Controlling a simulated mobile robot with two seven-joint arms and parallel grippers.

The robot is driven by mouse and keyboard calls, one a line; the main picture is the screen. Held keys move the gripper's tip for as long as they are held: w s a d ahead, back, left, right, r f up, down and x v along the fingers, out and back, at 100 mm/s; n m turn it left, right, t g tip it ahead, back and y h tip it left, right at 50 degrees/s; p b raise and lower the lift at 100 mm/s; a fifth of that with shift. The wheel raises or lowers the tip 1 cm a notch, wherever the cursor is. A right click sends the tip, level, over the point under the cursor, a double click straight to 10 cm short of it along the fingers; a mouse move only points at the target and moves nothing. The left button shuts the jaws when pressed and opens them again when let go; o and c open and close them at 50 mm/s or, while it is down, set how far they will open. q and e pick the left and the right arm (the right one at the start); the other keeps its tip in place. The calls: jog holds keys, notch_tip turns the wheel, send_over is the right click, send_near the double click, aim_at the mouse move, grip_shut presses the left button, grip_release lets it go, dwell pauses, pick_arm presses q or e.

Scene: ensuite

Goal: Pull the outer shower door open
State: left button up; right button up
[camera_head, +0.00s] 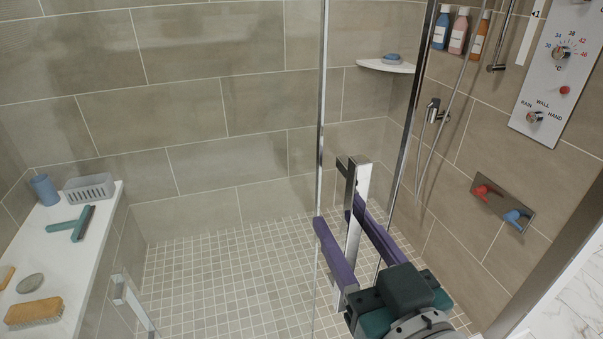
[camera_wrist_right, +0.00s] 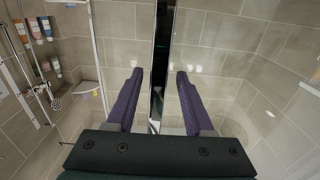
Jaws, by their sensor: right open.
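The shower door is clear glass, with a chrome vertical edge (camera_head: 322,100) in the head view. A flat chrome bar handle (camera_head: 354,215) stands upright on it. My right gripper (camera_head: 336,210) comes in from the lower right, its two purple fingers open on either side of the handle. In the right wrist view the dark reflective handle bar (camera_wrist_right: 161,50) runs upright between the spread fingers of the gripper (camera_wrist_right: 160,73), with a gap visible on each side. My left gripper is not in view.
A second chrome handle (camera_head: 132,302) shows at lower left. A white bench (camera_head: 75,255) at left holds a grey basket (camera_head: 90,187), a squeegee (camera_head: 78,222) and a brush (camera_head: 35,312). A control panel (camera_head: 558,70) and red and blue taps (camera_head: 502,204) are on the right wall. The tiled floor (camera_head: 220,280) is clear.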

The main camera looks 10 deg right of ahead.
jog(key=s, duration=1)
jog(key=shift+d, duration=0.4)
jog(key=shift+w, duration=0.15)
jog(key=s+d+r+n+g+h+p, duration=0.1)
jog(key=s+d+g+p, duration=0.15)
jog(key=s+g, duration=0.35)
jog(key=s+d+r+g+p, duration=0.2)
jog(key=s+d+g, duration=0.15)
jog(key=g, duration=0.45)
notch_tip(320, 180, up, 38)
jog(key=s+p, duration=0.1)
jog(key=p, duration=3.7)
jog(key=shift+a+f, duration=0.15)
jog(key=shift+a, duration=0.15)
